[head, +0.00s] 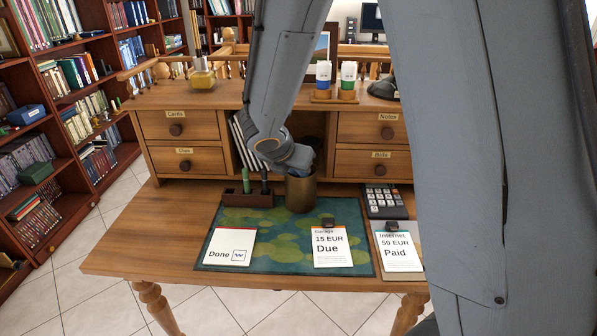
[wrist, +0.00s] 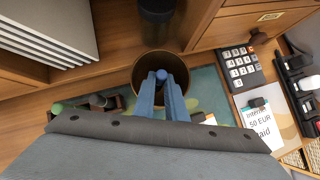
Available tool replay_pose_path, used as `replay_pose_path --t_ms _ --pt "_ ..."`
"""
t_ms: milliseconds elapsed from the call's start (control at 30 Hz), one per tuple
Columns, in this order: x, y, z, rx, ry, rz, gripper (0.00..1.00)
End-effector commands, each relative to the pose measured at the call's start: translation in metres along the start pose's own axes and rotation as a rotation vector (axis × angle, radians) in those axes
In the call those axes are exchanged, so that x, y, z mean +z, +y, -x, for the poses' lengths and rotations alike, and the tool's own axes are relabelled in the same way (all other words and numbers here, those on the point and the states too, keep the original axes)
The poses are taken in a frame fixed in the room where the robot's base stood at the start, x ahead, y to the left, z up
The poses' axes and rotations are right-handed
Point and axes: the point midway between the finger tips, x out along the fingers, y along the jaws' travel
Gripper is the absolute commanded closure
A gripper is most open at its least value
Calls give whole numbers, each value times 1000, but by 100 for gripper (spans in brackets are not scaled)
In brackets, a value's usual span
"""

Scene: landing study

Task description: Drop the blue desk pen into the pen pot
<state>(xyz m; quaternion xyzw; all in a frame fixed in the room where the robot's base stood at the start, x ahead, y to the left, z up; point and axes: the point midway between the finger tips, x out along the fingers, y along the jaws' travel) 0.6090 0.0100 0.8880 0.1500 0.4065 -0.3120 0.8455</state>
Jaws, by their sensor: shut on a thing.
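The brass-coloured pen pot (head: 301,192) stands upright on the green desk mat (head: 345,210). My gripper (head: 303,170) is at the pot's mouth in the head view, partly hidden by my wrist. In the wrist view, my gripper (wrist: 162,92) reaches over the pot's open mouth (wrist: 137,72). It is shut on the blue desk pen (wrist: 161,75), whose end shows between the fingers, inside the outline of the rim. The pen's lower part is hidden, so I cannot tell how deep it sits.
A dark pen holder (head: 248,199) with a green pen and a dark pen stands left of the pot. A calculator (head: 385,202) lies to the right. Cards lie on the mat's front. Drawers and upright folders (head: 245,143) rise close behind the pot.

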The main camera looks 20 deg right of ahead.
Motion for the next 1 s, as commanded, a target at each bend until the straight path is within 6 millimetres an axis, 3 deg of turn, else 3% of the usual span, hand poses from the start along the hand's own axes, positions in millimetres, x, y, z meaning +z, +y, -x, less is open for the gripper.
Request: replay_pose_path --t_ms 467,500,600,1000 --pt "2 0 2 0 0 0 100" --pt "2 0 2 0 0 0 85" --pt "2 0 2 0 0 0 68" --pt "2 0 2 0 0 0 67"
